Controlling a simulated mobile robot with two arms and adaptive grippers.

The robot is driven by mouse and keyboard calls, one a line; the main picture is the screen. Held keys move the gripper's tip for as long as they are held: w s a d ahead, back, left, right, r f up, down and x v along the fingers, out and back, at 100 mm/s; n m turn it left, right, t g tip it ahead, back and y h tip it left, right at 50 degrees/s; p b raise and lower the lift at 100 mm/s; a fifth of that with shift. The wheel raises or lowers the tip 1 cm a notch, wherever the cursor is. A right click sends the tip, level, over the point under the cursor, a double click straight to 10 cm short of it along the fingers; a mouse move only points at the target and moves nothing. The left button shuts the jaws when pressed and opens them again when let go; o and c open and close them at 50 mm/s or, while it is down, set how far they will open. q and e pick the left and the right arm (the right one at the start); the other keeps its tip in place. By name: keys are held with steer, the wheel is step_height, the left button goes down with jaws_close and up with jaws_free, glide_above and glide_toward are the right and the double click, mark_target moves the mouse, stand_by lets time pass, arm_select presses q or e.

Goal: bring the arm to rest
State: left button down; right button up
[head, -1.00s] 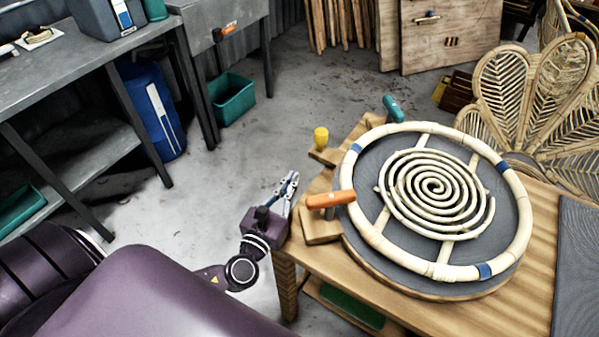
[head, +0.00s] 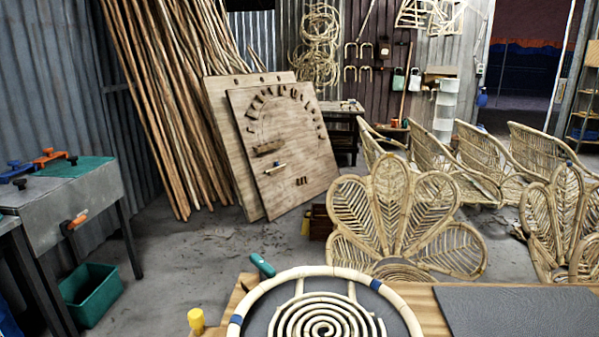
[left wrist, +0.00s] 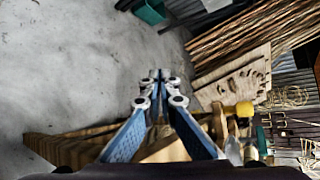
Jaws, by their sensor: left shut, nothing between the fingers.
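My left gripper (left wrist: 157,77) shows only in the left wrist view. Its two blue-padded fingers come together at the tips, with nothing between them. The tips point over bare grey floor, and the edge of the wooden worktable (left wrist: 60,146) lies behind the fingers. No part of either arm shows in the head view, and my right gripper is in neither view.
The worktable (head: 428,307) carries a rattan ring (head: 347,272) around a rattan spiral (head: 322,330), beside a teal-handled clamp (head: 262,265) and a yellow knob (head: 196,320). A green bin (head: 90,294) stands on the floor at left. Rattan chairs (head: 405,220) stand behind the table.

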arm_select(q)
steer(key=s+d+f+n+g+h, duration=0.2)
steer(key=s+d+n+g+h, duration=0.2)
steer(key=s+d+n, duration=0.3)
steer(key=s+d+f+n+g+h, duration=0.3)
steer(key=s+d+n+h, duration=0.1)
steer(key=s+d+n, duration=0.25)
step_height(320, 180, down, 25)
steer(key=s+g, duration=0.2)
steer(key=s+a+f, duration=0.3)
steer(key=s+f, duration=1.3)
steer(key=s, duration=0.1)
steer(key=shift+a+g+y+p, duration=0.2)
steer(key=shift+g+y+p, duration=0.15)
steer(key=shift+g+y, duration=0.05)
steer(key=shift+f, duration=0.1)
